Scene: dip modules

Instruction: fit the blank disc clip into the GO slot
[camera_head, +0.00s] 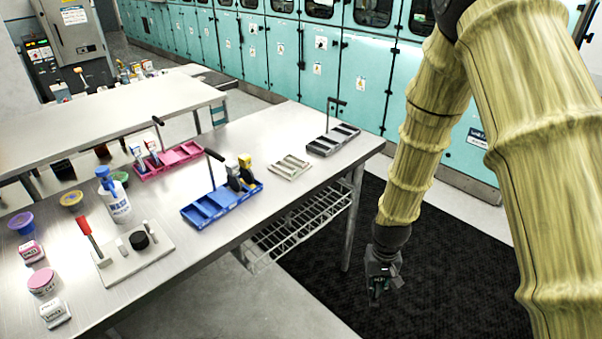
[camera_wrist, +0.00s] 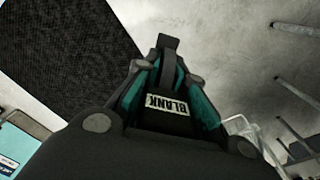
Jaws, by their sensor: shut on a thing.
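My gripper (camera_head: 379,287) hangs over the dark floor mat, right of the steel table and apart from it. In the wrist view my gripper (camera_wrist: 168,72) is shut on the blank disc clip (camera_wrist: 168,104), a dark piece with a white label reading BLANK. The clip sits between the teal-lined fingers; its lower part is hidden by the gripper body. In the head view the clip is too small to tell from the fingers. I cannot read a GO mark, so I cannot tell which slot is GO. Compartment trays on the table are blue (camera_head: 199,215), pink (camera_head: 172,161) and dark grey (camera_head: 333,139).
The steel table (camera_head: 260,146) also holds a pale slotted rack (camera_head: 290,167), a white wash bottle (camera_head: 115,205), a board with a red-handled tool (camera_head: 140,265) and several small tubs. A wire shelf (camera_head: 300,230) hangs below. The black mat (camera_head: 455,270) is clear.

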